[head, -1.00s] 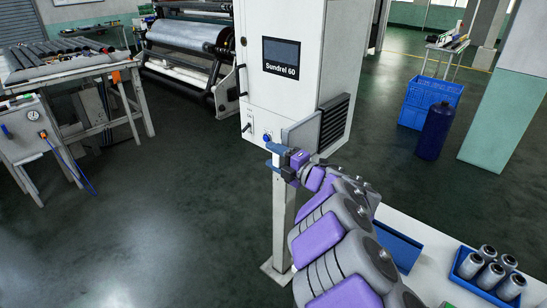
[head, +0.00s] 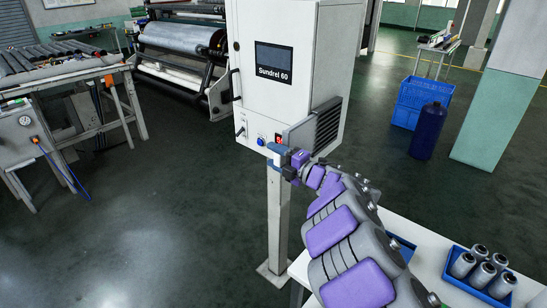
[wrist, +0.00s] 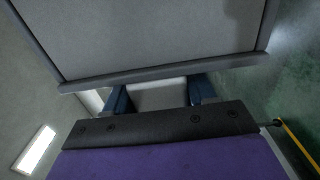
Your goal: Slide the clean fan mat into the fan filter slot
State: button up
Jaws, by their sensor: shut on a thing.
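The clean fan mat (head: 298,132) is a flat grey framed panel held upright at the lower right corner of the white cabinet. It fills the top of the wrist view (wrist: 150,40). My gripper (head: 279,153) is shut on it at its near, lower edge; the blue fingers also show in the wrist view (wrist: 160,98), with a pale tab between them. The mat stands beside a dark louvred housing (head: 328,122) on the cabinet's right side. The fan filter slot cannot be made out, and I cannot tell whether the mat touches the housing.
The white cabinet (head: 288,85) stands on a post (head: 279,215), with a blue button and red switch on its front. A white table (head: 428,252) with a blue tray of grey cylinders (head: 480,268) is at lower right.

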aim_at(308, 141)
jog(key=shift+w+d, duration=0.45)
jog(key=shift+w, duration=0.1)
dwell(0.4)
jog(key=shift+w+d+p, duration=0.85)
jog(key=shift+w+d, duration=0.4)
jog(key=shift+w, duration=0.3)
jog(key=shift+w+d+p, duration=0.85)
jog(key=shift+w+d, duration=0.4)
jog(key=shift+w, duration=0.45)
jog(key=shift+w+d, duration=0.1)
jog(key=shift+d, duration=0.05)
jog(key=shift+w+d+p, duration=0.15)
jog(key=shift+w+p, duration=0.05)
jog(key=shift+p, duration=0.15)
jog(key=shift+w+d+r+p, duration=0.1)
jog(key=shift+w+d+p, duration=0.8)
jog(key=shift+w+d, duration=0.35)
jog(key=shift+w+a, duration=0.1)
jog(key=shift+a, duration=0.05)
jog(key=shift+f+b, duration=0.2)
jog(key=shift+b, duration=0.5)
